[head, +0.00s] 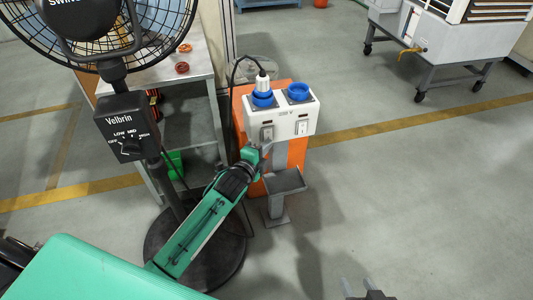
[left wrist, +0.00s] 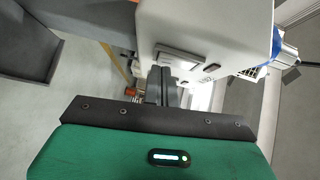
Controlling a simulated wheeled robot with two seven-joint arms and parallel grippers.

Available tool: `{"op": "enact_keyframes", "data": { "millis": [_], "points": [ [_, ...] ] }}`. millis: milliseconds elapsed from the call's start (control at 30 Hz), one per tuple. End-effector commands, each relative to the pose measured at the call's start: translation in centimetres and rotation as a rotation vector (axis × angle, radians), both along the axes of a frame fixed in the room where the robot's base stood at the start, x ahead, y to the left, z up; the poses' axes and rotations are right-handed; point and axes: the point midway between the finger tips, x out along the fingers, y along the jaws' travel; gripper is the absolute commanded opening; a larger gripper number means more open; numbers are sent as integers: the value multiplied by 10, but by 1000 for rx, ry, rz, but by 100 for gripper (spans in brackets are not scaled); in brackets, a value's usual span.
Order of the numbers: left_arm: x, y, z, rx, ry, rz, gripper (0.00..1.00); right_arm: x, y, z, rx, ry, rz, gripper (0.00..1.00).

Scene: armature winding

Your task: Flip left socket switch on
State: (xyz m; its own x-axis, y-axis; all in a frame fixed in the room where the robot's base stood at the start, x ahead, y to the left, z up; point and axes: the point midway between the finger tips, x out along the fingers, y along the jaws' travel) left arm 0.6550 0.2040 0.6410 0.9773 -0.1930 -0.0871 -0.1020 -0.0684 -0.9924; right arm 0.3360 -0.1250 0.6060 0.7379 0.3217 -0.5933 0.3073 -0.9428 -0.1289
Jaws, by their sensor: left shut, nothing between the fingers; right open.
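The white socket box (head: 282,117) stands on a post by an orange panel, with two blue sockets on top. A plug with a black cable sits in the left blue socket (head: 263,99). The left switch (head: 267,132) is on the front face below it; its rocker position is too small to tell. My left gripper (head: 265,148) is shut and empty, just below the left switch. In the left wrist view its fingers (left wrist: 160,86) are close to a switch plate (left wrist: 178,59) on the box; contact cannot be told. My right gripper (head: 358,286) is open at the bottom edge, far from the box.
The right switch (head: 303,128) is beside the left one. A black fan with a control box (head: 126,126) stands at the left, before a grey shelf table (head: 180,75). A grey tray (head: 284,181) is below the box. The floor to the right is clear; a wheeled cart (head: 440,50) stands farther back.

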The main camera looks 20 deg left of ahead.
Motion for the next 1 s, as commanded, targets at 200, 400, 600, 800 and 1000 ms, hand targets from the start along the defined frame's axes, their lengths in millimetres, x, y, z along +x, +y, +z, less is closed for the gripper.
{"op": "enact_keyframes", "data": {
  "millis": [200, 400, 600, 800, 1000],
  "points": [
    [1, 1, 0, 0, -1, 0, 0, 0, 1, 0, 2, -3, 0, 43],
    [2, 1, -1, 3, -6, 0, 0, 0, 1, -1, 3, -6, 1, 43],
    [5, 4, -2, 27, -43, 1, 0, 2, 11, 1, 42, -68, 7, 43],
    [5, 4, -1, 27, -41, 1, 0, 3, 11, 1, 40, -65, 7, 43],
    [5, 5, -2, 27, -41, 1, 0, 2, 7, 2, 26, -42, 5, 43]
  ]
}}
